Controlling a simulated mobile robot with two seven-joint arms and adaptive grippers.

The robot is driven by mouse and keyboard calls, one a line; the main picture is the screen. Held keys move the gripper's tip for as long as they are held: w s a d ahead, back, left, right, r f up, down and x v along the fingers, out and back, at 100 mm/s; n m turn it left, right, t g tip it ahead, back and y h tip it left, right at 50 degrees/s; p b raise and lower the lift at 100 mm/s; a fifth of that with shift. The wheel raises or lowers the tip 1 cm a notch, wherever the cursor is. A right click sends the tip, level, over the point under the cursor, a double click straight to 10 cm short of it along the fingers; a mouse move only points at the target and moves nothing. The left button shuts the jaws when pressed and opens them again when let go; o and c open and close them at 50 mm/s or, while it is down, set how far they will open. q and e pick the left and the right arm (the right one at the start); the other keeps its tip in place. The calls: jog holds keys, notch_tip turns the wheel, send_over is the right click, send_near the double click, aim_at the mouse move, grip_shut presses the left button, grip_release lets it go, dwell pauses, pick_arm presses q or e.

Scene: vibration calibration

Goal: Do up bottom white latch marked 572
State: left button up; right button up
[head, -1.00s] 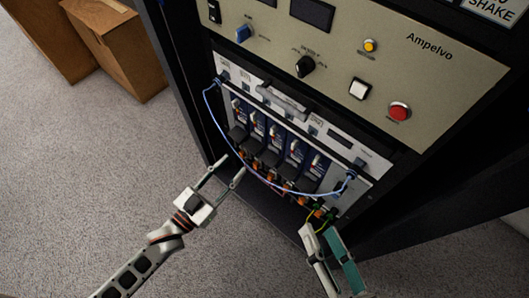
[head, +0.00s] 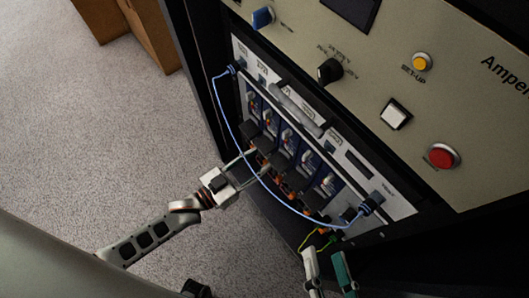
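The rack unit (head: 400,208) holds a row of blue modules with small white latches (head: 287,137) and black parts below them. The number 572 is not readable, so I cannot tell which latch bears it. My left gripper (head: 255,163) is open at the lower edge of the modules, behind the blue cable in the picture; contact there is unclear. My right gripper (head: 322,252) is low in the picture, under the unit's lower right corner, with a pale finger and a teal part apart from each other. It looks open; its base is cut off.
A blue cable (head: 252,165) loops across the modules. Yellow-green wires (head: 312,237) hang by my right gripper. A panel above has a red button (head: 442,157), a white button (head: 396,113) and knobs. Brown boxes (head: 150,32) stand far left. Carpet at left is clear.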

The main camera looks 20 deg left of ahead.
pick_arm(q)
grip_shut()
jog(key=shift+m, duration=0.3)
jog(key=m, duration=0.6)
dwell(0.4)
jog(key=shift+m, duration=0.3)
grip_release()
